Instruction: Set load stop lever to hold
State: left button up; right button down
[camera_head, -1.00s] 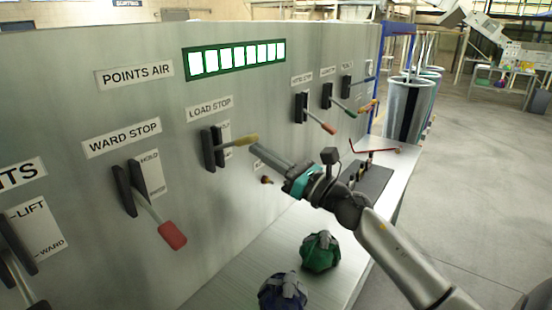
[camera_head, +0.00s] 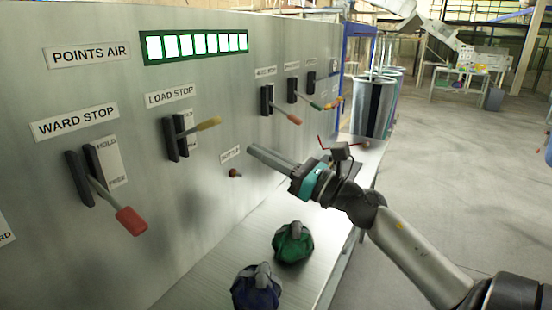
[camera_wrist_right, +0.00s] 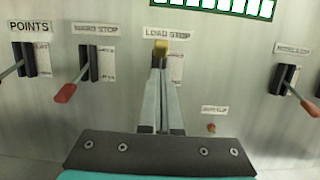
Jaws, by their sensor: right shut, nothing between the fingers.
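The load stop lever (camera_head: 208,124) has a yellow handle that sticks out from its dark slotted bracket (camera_head: 176,139), under the LOAD STOP label. It points out and slightly upward in the head view and partly covers its position plate. In the right wrist view the yellow handle end (camera_wrist_right: 161,47) shows just beyond my fingertips. My right gripper (camera_head: 252,151) is shut and empty, below and to the right of the handle in the head view, with a visible gap. My left gripper is not in view.
The red ward stop lever (camera_head: 130,220) hangs down at the left, beside a HOLD/FREE plate (camera_head: 107,160). More levers (camera_head: 285,114) are farther along the panel. A small knob (camera_head: 235,173) sits under the fingers. Green (camera_head: 293,243) and blue (camera_head: 257,287) bags lie on the shelf.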

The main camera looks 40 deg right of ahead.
jog(key=shift+s+d+r, duration=0.15)
jog(key=shift+s+d, duration=0.1)
jog(key=shift+s, duration=0.45)
jog(key=shift+s+d+r, duration=0.1)
jog(key=shift+s+d, duration=0.1)
jog(key=shift+s, duration=0.45)
